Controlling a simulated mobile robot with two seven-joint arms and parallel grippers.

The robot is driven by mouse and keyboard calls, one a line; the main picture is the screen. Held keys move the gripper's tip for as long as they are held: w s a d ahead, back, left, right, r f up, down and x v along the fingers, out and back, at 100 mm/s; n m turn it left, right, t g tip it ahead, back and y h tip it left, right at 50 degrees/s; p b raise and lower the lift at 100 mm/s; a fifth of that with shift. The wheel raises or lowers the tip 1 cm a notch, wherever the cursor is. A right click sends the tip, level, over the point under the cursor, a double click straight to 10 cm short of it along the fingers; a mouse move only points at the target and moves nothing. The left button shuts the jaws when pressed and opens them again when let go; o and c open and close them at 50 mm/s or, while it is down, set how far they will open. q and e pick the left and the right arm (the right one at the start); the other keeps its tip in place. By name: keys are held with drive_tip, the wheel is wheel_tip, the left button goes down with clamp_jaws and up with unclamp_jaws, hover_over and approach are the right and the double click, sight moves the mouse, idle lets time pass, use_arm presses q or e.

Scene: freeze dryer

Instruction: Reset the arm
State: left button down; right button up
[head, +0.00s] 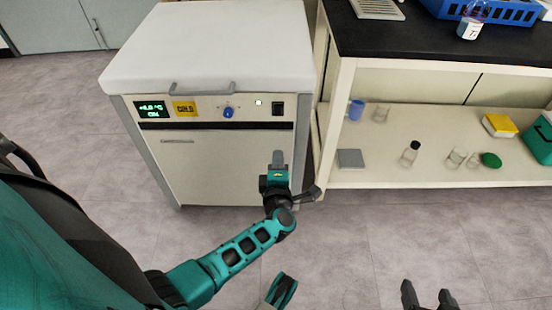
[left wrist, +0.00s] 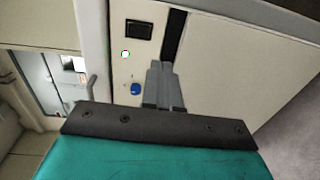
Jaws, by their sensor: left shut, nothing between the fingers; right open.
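My left gripper (head: 278,160) is shut and empty in front of the lower right part of the freeze dryer (head: 215,160). It points at the dryer front, and the left wrist view shows its closed fingers (left wrist: 164,88) beside the blue knob and the power switch. I cannot tell whether it touches the panel. My right gripper (head: 428,297) shows at the bottom right edge of the head view, over the floor, with its two fingers apart and nothing between them. The dryer's white lid (head: 210,45) is down, and its green display (head: 151,109) is lit.
A lab bench (head: 435,40) stands right of the dryer, with a blue crate (head: 505,12) and a labelled bottle (head: 471,22) on top. Its lower shelf (head: 385,160) holds several glass vessels and boxes. The floor (head: 345,245) in front is clear.

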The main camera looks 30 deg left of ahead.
use_arm(q)
drive_tip(key=shift+s+d, duration=0.15)
drive_tip(key=shift+s, duration=0.15)
use_arm(e)
drive_tip(key=shift+s+d, duration=0.1)
drive_tip(key=shift+s, duration=0.15)
drive_tip(key=shift+f, duration=0.1)
use_arm(q)
drive_tip(key=s+d+r+m+t+h, duration=0.1)
drive_tip(key=s+d+r+m+h, duration=0.15)
drive_tip(key=d+m+h, duration=0.45)
drive_tip(key=s+d+r+m+t+h, duration=0.1)
drive_tip(key=s+d+m+h, duration=0.25)
drive_tip(key=m, duration=0.55)
drive_tip(key=s+m+g+h, duration=0.1)
drive_tip(key=s+m+g, duration=0.5)
drive_tip(key=s+m, duration=0.45)
wheel_tip(320, 180, up, 11)
drive_tip(key=a+p, duration=0.2)
drive_tip(key=p, duration=1.3)
drive_tip(key=shift+s+f+y, duration=0.15)
drive_tip(key=shift+s+y, duration=0.2)
drive_tip(key=shift+s, duration=0.1)
use_arm(e)
drive_tip(key=s+d+r, duration=0.1)
drive_tip(key=d+r, duration=0.2)
drive_tip(key=r, duration=0.8)
drive_tip(key=shift+s+h, duration=0.2)
drive_tip(key=shift+h, duration=0.2)
